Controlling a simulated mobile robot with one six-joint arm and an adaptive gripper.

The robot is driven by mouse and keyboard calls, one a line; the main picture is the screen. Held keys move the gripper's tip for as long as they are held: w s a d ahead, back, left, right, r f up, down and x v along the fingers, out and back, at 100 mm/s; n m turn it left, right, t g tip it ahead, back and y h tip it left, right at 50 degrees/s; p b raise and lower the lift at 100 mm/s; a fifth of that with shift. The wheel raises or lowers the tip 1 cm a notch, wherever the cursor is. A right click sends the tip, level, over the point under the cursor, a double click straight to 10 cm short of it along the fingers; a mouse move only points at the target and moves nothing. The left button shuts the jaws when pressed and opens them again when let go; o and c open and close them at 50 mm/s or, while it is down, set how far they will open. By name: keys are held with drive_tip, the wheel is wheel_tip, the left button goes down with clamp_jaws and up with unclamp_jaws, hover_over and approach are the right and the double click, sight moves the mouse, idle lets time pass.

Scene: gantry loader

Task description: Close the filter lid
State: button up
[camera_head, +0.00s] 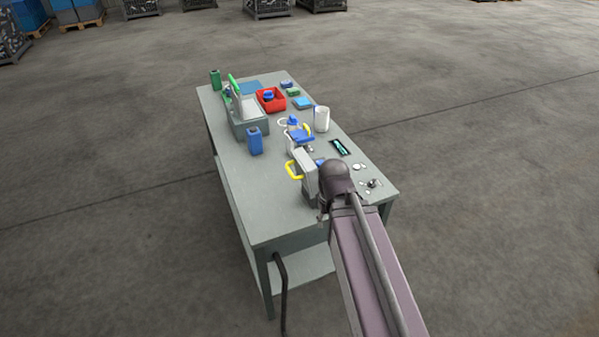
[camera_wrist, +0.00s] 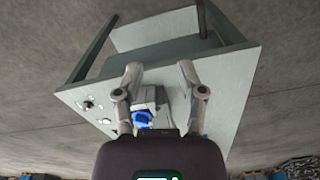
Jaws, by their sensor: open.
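A grey box (camera_head: 252,126) stands on the left part of the table, with a light plate, apparently a raised lid (camera_head: 243,101), tilted up from it. A green bar (camera_head: 234,81) is at the plate's top. I cannot tell for sure that this is the filter lid. A light grey upright piece (camera_head: 308,174) with a yellow loop (camera_head: 293,171) beside it is at the near part of the table. My gripper (camera_wrist: 160,67) is open over the table in the wrist view. A grey block (camera_wrist: 148,96) with a blue round part (camera_wrist: 142,118) shows between its fingers. My arm partly hides the near right area.
On the table (camera_head: 262,205) are a blue canister (camera_head: 255,141), a red bin (camera_head: 271,101), a white cylinder (camera_head: 321,119), a blue-topped item (camera_head: 298,134), a dark display (camera_head: 340,148) and small parts. The table's near left surface is clear.

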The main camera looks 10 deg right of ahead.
drive_tip(key=shift+w+a+r+n+p, duration=0.25)
drive_tip(key=shift+w+n, duration=0.1)
drive_tip(key=shift+w, duration=0.15)
drive_tip(key=shift+w+a+r+n+p, duration=0.1)
drive_tip(key=shift+w+a+r+n, duration=0.1)
drive_tip(key=shift+w+n, duration=0.25)
clamp_jaws()
drive_tip(key=w+a+r+n+p, duration=0.3)
drive_tip(key=w+a+n, duration=0.3)
drive_tip(key=w+n, duration=0.3)
drive_tip(key=w+a+r+n+p, duration=0.3)
drive_tip(key=w+a+n, duration=0.4)
drive_tip(key=w+n, duration=0.2)
drive_tip(key=shift+w+r+n, duration=0.2)
drive_tip(key=shift+w+n, duration=0.2)
drive_tip(key=shift+w, duration=0.55)
